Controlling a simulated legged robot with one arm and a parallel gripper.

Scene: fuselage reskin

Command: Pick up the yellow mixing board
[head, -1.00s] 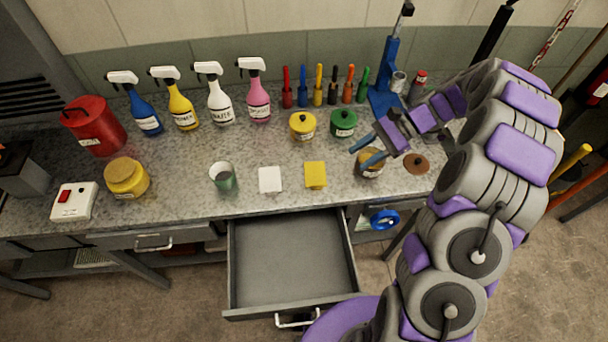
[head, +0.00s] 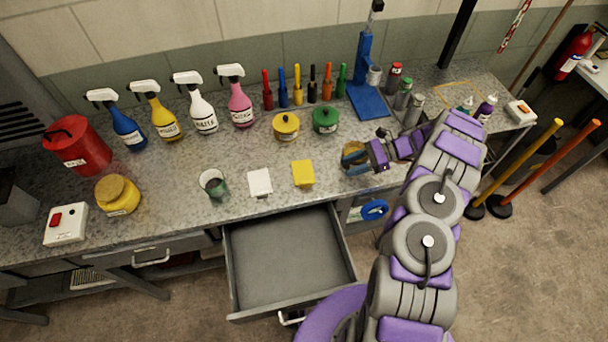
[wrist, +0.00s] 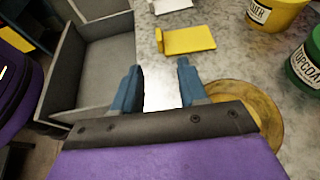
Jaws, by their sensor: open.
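The yellow mixing board (head: 303,173) lies flat on the grey speckled workbench, near its front edge and above the open drawer. In the wrist view the yellow board (wrist: 188,40) lies beyond my fingertips, with a small raised tab at its left end. My gripper (wrist: 160,75) is open and empty, its two blue fingers apart and short of the board. In the head view my gripper (head: 352,158) is to the right of the board, above the bench. A round tan-lidded jar (wrist: 262,110) is partly hidden under my gripper.
A white board (head: 260,182) lies just left of the yellow one, with a green cup (head: 213,184) farther left. Yellow (head: 286,127) and green (head: 325,119) pots stand behind. The open drawer (head: 285,250) juts out in front. Spray bottles line the back.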

